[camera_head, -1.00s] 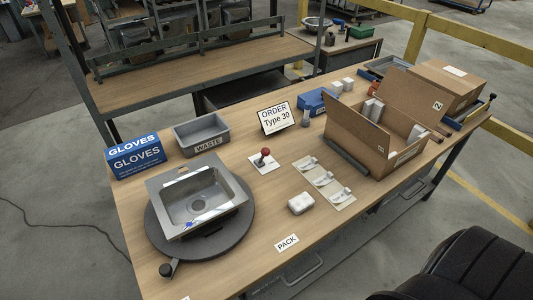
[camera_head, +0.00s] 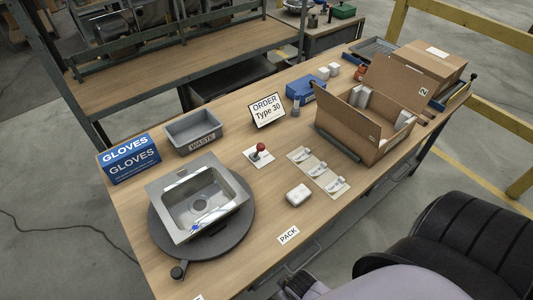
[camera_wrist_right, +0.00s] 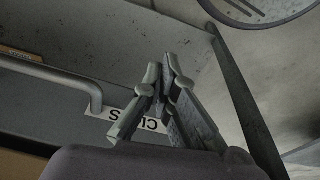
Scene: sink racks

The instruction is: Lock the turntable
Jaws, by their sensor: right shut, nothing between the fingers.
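The dark round turntable (camera_head: 243,230) is at the near left of the bench in the head view. My left gripper is not in view.
A red-knobbed lever (camera_head: 260,148) stands on a white plate mid-bench. A drawer handle (camera_wrist_right: 92,88) is near my right gripper.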

